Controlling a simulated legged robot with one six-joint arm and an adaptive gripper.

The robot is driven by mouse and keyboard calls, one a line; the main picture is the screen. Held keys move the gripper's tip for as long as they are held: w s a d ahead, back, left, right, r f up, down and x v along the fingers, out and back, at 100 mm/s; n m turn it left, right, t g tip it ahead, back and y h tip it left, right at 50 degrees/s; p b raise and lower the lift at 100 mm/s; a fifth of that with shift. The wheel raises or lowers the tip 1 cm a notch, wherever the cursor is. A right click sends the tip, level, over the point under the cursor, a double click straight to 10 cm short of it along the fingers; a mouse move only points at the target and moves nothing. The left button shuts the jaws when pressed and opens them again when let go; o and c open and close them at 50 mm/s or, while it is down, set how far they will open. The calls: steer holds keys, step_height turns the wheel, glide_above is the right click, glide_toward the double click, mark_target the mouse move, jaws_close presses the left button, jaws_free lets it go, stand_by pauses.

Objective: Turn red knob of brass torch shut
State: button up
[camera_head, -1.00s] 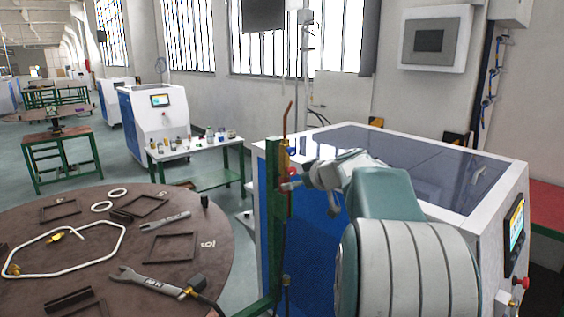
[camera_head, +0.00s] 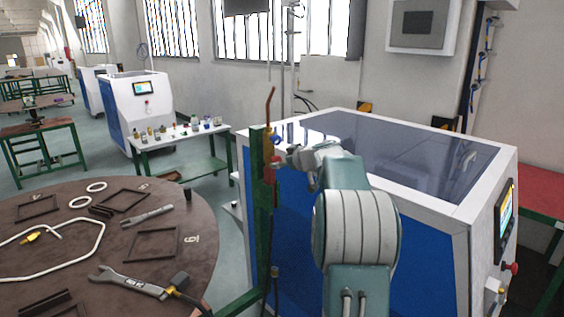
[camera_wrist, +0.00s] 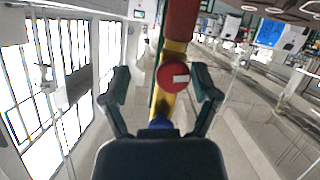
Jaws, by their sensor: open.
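The brass torch (camera_head: 268,141) stands upright on a green post (camera_head: 257,190), its copper tip pointing up. In the wrist view its yellow body (camera_wrist: 164,104) runs between the jaws, with the red knob (camera_wrist: 172,76) facing the camera and a white mark across it. A blue knob (camera_wrist: 161,124) shows lower on the torch, and in the head view it shows too (camera_head: 276,140). My gripper (camera_wrist: 164,85) is open, one finger on each side of the red knob, with gaps on both sides. In the head view my gripper (camera_head: 280,161) is at the torch, and the red knob is hard to make out.
A large white and blue machine (camera_head: 340,125) with a dark glass top stands right behind my arm. A round brown table (camera_head: 130,215) with frames, wrenches and a white pipe is on the left. A small white table (camera_head: 178,137) with small items stands behind.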

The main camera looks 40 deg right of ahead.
steer(key=shift+w+a+r, duration=0.1)
steer(key=shift+a, duration=0.4)
steer(key=shift+w+a+r, duration=0.1)
steer(key=shift+a, duration=0.4)
steer(key=c, duration=0.6)
steer(key=shift+d+f, duration=0.1)
steer(key=shift+d, duration=0.2)
jaws_close()
steer(key=shift+d+f, duration=0.15)
steer(key=shift+d, duration=0.2)
steer(key=shift+d+f+m+t+y, duration=0.15)
steer(key=shift+m+t+y, duration=0.25)
steer(key=shift+m+y, duration=1.6)
steer(key=shift+a+f+m+t+y, duration=0.1)
steer(key=shift+m+t+y, duration=0.5)
steer(key=shift+m, duration=2.55)
steer(key=shift+d+f+m+t+y, duration=0.1)
steer(key=shift+f+m+t+y, duration=0.1)
steer(key=shift+m+y, duration=1.9)
steer(key=shift+m+h, duration=0.45)
steer(key=shift+h, duration=0.05)
